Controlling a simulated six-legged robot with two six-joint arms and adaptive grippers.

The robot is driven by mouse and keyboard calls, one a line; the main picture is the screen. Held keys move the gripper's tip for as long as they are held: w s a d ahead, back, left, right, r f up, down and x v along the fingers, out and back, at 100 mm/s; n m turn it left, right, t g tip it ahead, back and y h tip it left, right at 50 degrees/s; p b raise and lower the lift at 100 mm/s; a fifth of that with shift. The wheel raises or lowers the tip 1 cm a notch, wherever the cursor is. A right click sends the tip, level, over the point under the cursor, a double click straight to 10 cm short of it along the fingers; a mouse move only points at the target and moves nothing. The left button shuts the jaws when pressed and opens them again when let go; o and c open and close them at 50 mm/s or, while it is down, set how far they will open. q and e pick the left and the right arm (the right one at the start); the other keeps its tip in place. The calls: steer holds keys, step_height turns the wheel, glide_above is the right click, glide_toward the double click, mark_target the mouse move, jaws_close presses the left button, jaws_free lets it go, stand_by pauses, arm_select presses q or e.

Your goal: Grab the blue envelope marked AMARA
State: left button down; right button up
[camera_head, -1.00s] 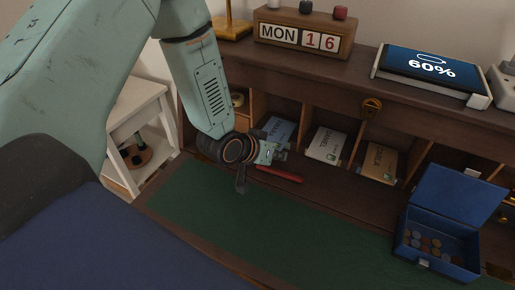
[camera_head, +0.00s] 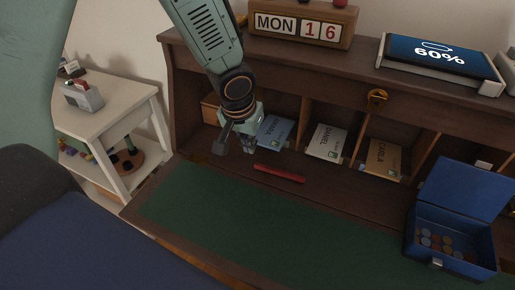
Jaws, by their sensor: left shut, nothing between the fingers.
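The blue envelope (camera_head: 277,134) lies in the left open compartment of the desk's shelf. Its lettering is too small and partly covered to read surely. My left gripper (camera_head: 243,146) hangs just left of and in front of this envelope, covering its left part. The gripper is shut and holds nothing. A white envelope (camera_head: 326,141) marked DANIEL lies in the middle compartment, and a tan envelope (camera_head: 382,158) marked CARLA lies in the one to its right. My right gripper is out of view.
A red stick-like item (camera_head: 279,173) lies in front of the compartments. An open blue box (camera_head: 457,222) with coins stands at the right. Wooden dividers (camera_head: 305,122) separate the compartments. A white side table (camera_head: 110,110) stands at the left.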

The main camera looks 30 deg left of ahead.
arm_select(q)
steer(key=b+x, duration=0.1)
steer(key=x, duration=0.2)
steer(key=b+x, duration=0.1)
steer(key=x, duration=0.3)
steer(key=shift+a+f, duration=0.15)
steer(key=shift+a, duration=0.1)
steer(key=shift+w+r+p, duration=0.4)
steer(key=shift+w+p, duration=0.2)
steer(key=shift+p, duration=0.5)
steer(key=shift+w+d+r+p, duration=0.1)
steer(key=shift+w+p, duration=0.3)
steer(key=shift+p, duration=0.35)
steer(key=shift+w+f+p, duration=0.2)
steer(key=shift+w+p, duration=0.5)
steer(key=shift+w, duration=0.3)
steer(key=shift+f, duration=0.1)
steer(key=shift+w, duration=0.15)
